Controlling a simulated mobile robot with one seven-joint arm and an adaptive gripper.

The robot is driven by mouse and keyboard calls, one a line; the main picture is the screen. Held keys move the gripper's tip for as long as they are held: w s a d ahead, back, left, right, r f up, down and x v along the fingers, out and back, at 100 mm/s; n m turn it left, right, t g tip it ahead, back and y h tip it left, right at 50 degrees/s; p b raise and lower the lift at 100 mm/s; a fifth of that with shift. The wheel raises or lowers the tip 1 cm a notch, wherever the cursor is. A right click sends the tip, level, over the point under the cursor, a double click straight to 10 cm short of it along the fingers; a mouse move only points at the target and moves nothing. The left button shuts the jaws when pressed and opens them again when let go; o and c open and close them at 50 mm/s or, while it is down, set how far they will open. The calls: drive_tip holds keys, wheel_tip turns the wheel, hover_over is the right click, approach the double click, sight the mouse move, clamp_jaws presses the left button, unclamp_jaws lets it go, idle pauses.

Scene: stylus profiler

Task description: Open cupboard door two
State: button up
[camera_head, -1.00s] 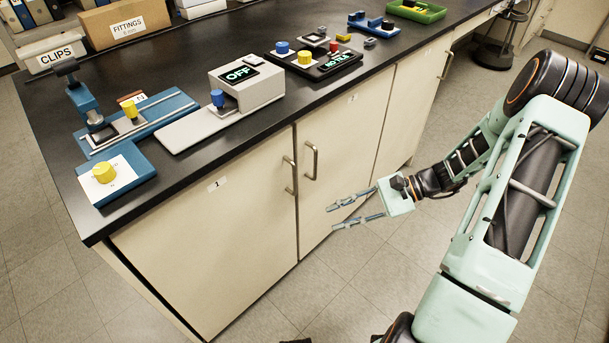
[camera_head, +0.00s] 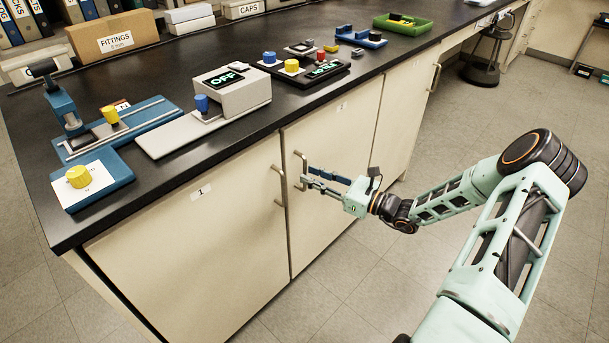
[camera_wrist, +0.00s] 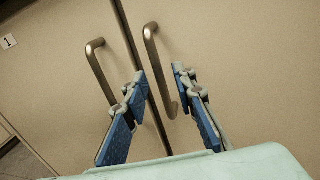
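Cupboard door two (camera_head: 330,150) is the pale panel right of the door marked 1 (camera_head: 190,240); it appears closed, and its own label is too small to read. Its upright bar handle (camera_head: 299,170) is near its left edge, and also shows in the wrist view (camera_wrist: 153,60). My gripper (camera_head: 306,179) is open, with its fingertips at this handle. In the wrist view my gripper (camera_wrist: 160,76) has one blue-padded finger on each side of the handle's lower part. I cannot tell whether the fingers touch it.
Door one's handle (camera_head: 279,185) stands close to the left, and it shows left of the left finger in the wrist view (camera_wrist: 100,72). The dark countertop (camera_head: 150,200) overhangs the doors and carries several instruments. The floor (camera_head: 400,285) in front is clear; a stool (camera_head: 485,65) stands far right.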

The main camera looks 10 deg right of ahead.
drive_tip(key=shift+x, duration=1.5)
drive_tip(key=shift+c, duration=0.2)
clamp_jaws()
